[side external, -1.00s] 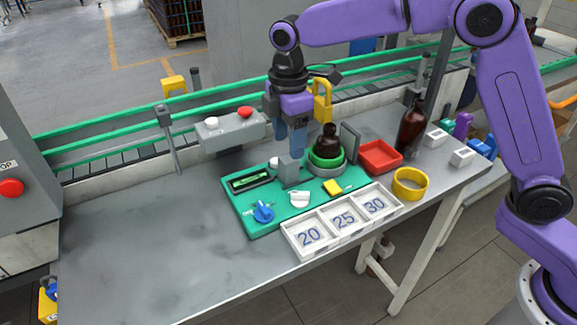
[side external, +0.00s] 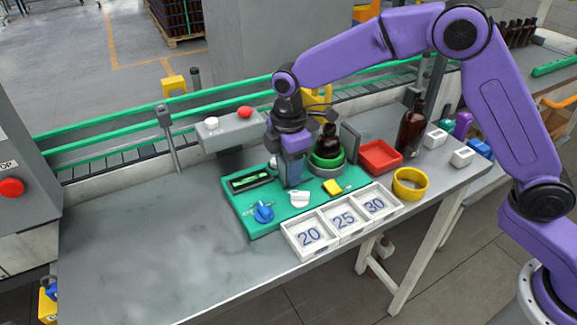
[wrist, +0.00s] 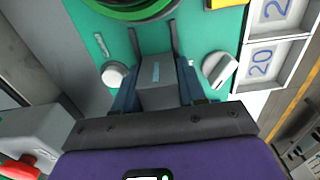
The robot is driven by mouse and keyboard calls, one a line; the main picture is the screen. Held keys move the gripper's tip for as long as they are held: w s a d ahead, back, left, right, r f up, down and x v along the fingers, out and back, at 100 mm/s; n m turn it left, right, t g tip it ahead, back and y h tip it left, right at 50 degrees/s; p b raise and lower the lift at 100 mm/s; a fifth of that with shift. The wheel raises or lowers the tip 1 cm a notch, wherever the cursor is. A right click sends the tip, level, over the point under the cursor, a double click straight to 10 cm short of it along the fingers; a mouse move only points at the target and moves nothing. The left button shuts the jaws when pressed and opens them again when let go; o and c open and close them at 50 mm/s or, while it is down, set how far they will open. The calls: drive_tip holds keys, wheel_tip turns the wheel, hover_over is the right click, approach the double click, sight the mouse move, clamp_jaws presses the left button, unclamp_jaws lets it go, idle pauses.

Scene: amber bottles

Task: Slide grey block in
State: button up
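The grey block (wrist: 157,85) sits on the green board (side external: 253,220), between the two blue fingers of my gripper (side external: 292,182), which point down around it. In the side view the fingers mostly hide it. In the wrist view my gripper (wrist: 158,92) has a finger along each side of the block; I cannot tell whether they press on it. Two thin dark rails (wrist: 175,38) run from the block toward a green round holder (wrist: 125,8). An amber bottle (side external: 327,142) stands upright in this holder, with an upright grey plate (side external: 350,143) behind it.
A white knob (side external: 299,199) and a blue knob (side external: 263,212) are close to my gripper. The left table is clear.

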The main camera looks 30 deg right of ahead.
sight(304, 174)
clamp_jaws()
drive_tip(key=shift+d, duration=2)
drive_tip(key=o, duration=0.7)
unclamp_jaws()
drive_tip(key=shift+d, duration=0.1)
drive_tip(key=shift+r, duration=0.5)
wheel_tip(304, 174, up, 16)
drive_tip(key=shift+r, duration=0.2)
